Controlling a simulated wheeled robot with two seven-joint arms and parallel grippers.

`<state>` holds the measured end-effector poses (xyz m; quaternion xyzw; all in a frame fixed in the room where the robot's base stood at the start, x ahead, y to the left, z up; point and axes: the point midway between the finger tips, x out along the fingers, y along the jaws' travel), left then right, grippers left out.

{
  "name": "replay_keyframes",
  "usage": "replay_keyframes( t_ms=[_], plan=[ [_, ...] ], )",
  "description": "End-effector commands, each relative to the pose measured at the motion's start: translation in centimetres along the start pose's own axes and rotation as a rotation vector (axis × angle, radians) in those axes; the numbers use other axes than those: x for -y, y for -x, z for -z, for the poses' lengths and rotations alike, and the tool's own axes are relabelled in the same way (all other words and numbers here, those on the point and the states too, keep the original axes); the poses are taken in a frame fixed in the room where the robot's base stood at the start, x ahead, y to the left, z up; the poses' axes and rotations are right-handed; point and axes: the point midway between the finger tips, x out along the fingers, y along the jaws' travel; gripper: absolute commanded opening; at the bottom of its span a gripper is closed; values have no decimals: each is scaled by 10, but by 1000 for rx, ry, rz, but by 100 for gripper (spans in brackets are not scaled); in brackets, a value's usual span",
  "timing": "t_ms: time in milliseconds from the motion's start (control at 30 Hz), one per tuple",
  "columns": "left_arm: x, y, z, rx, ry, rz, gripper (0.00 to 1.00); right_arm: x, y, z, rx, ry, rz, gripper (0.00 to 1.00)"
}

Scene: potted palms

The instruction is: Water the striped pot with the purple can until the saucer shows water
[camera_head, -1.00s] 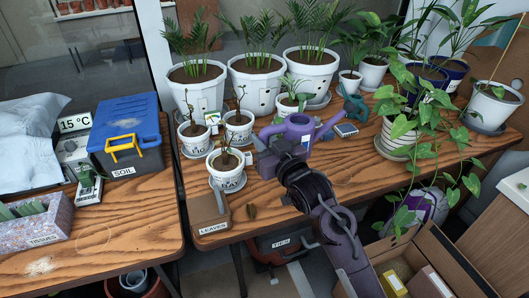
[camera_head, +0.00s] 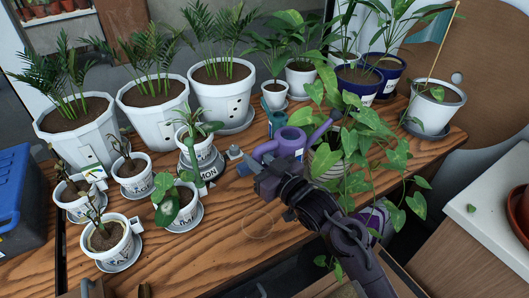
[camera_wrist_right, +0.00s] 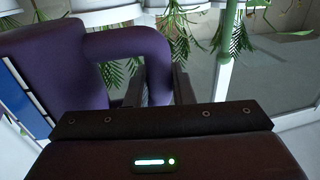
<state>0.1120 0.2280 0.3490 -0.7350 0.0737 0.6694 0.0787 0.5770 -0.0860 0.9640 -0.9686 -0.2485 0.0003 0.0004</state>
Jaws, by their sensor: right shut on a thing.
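The purple can (camera_head: 290,144) is held above the table with its spout pointing right, toward the striped pot. My right gripper (camera_head: 265,180) is shut on it; the right wrist view shows the can's body (camera_wrist_right: 45,75) and its handle (camera_wrist_right: 130,45) at the fingers (camera_wrist_right: 165,85). The striped pot (camera_head: 324,162) stands just right of the can, with a trailing leafy plant over it. Leaves and my right arm cover much of this pot. Its saucer is hidden, so I cannot tell whether it shows water. My left gripper is not in view.
Small white pots on saucers, including one at the front left (camera_head: 108,241), stand left of the can. Large white palm pots (camera_head: 153,122) line the back. A teal can (camera_head: 277,121) stands behind the purple can. Bare wood (camera_head: 235,225) lies in front.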

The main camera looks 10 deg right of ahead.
Motion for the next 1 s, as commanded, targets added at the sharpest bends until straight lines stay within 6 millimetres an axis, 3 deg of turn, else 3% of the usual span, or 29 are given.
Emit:
replay_keyframes(
  t_ms=[467,600,1000],
  plan=[
    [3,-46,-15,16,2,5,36,5,0,-43,-17,-73,1,0],
    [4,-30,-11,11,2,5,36,7,-1,-36,-33,-166,1,0],
    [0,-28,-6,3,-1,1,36,8,-2,-39,-49,-233,1,0]
  ],
)
